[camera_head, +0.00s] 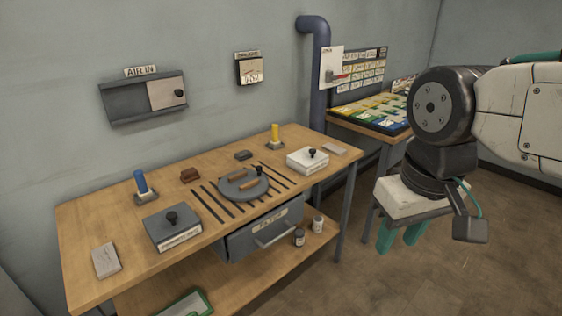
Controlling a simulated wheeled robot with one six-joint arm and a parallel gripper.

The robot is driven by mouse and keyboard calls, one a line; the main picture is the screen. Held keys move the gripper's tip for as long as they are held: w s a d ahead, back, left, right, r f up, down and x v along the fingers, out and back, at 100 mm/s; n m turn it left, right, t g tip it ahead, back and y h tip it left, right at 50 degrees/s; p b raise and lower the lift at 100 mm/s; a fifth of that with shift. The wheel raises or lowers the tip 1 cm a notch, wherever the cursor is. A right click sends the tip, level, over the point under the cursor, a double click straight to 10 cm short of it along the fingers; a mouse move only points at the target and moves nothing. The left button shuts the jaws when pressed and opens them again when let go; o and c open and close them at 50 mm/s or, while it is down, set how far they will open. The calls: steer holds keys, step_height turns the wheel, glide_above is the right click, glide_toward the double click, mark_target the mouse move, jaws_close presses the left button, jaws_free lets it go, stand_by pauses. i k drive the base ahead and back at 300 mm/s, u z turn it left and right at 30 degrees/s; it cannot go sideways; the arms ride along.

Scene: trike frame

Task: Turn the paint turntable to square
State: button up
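The paint turntable (237,189) is a round dark grey disc on the wooden workbench, near its middle. Brown bars lie across its top, and a small black knob stands at its back right edge. Dark parallel slats or slots surround it on the bench. I cannot tell its exact angle against a square mark. My gripper (401,240) hangs at the right, away from the bench, pointing down. Its two teal fingers are apart with nothing seen between them.
On the workbench (85,227) stand a grey knobbed box (172,234), a white knobbed box (309,165), a blue cylinder (140,182) and a yellow cylinder (275,134). A filter drawer (245,241) hangs below the front edge. A second table (349,127) stands at the back right.

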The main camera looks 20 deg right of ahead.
mark_target(245, 185)
steer(key=z, duration=0.2)
steer(key=i, duration=1.15)
steer(key=u, duration=0.45)
